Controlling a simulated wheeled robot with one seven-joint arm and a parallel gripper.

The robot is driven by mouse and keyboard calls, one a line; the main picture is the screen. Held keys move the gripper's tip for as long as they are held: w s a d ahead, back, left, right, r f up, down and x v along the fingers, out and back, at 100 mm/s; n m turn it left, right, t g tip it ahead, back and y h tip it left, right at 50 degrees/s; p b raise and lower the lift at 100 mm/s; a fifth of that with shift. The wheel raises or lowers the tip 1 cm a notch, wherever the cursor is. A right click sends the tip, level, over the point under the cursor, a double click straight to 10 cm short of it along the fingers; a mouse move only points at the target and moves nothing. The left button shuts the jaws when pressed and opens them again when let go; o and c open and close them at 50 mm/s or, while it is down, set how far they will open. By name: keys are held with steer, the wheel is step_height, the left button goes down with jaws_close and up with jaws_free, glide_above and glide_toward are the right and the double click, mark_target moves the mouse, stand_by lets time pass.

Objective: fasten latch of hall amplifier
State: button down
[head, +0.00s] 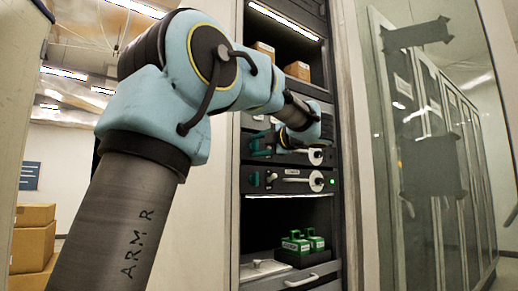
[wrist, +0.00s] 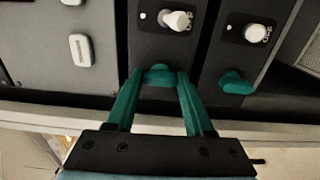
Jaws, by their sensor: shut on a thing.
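My gripper (wrist: 160,80) has its two green fingers closed around a green latch (wrist: 158,70) at the edge of a dark amplifier panel (wrist: 150,47) in the wrist view. A white knob (wrist: 176,20) sits on the same panel. In the head view my gripper (head: 263,150) is at the left end of the upper of two stacked amplifier units; my arm partly covers that unit. The lower unit (head: 288,181) has its own green latch (head: 252,180) and a pale bar on its front. The labels are too small to read, so I cannot tell which unit is the hall amplifier.
A second green latch (wrist: 237,83) and white knob (wrist: 257,33) sit on the neighbouring panel, close to my right finger. Green phone-like devices (head: 303,242) stand on a lower shelf. Small boxes (head: 297,70) sit higher up. A glass panel (head: 430,130) stands right of the rack.

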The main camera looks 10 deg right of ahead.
steer(key=shift+c, duration=1.4)
jaws_free()
steer(key=b+v, duration=0.1)
steer(key=v, duration=0.9)
steer(key=shift+s+d, duration=0.2)
steer(key=shift+s, duration=0.15)
